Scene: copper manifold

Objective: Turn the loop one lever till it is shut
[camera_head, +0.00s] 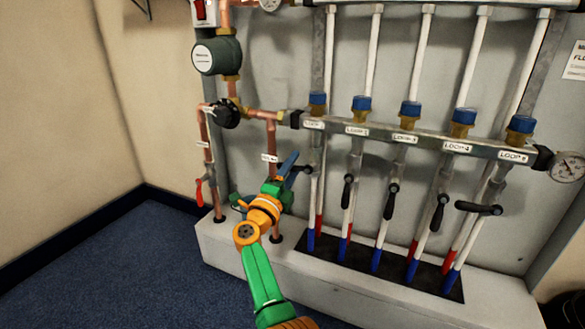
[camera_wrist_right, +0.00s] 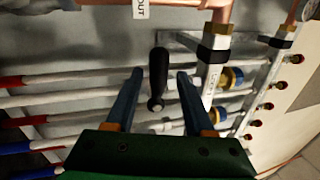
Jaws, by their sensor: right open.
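My right gripper (camera_head: 289,167) is at the loop one pipe, below the LOOP 1 label (camera_head: 313,124). In the wrist view its two blue fingers (camera_wrist_right: 160,74) are open and stand on either side of the black loop one lever (camera_wrist_right: 157,75). Gaps show between the lever and both fingers. The lever lies crosswise to the pale pipes there. In the head view the lever (camera_head: 304,169) is mostly hidden by the gripper. My left gripper is not in view.
Levers for loop two (camera_head: 347,191), loop three (camera_head: 391,201) and loop four (camera_head: 439,212) hang along their pipes. The loop five lever (camera_head: 478,208) lies crosswise. A red-handled valve (camera_head: 199,192) and copper pipes are to the left. The blue floor (camera_head: 130,265) is clear.

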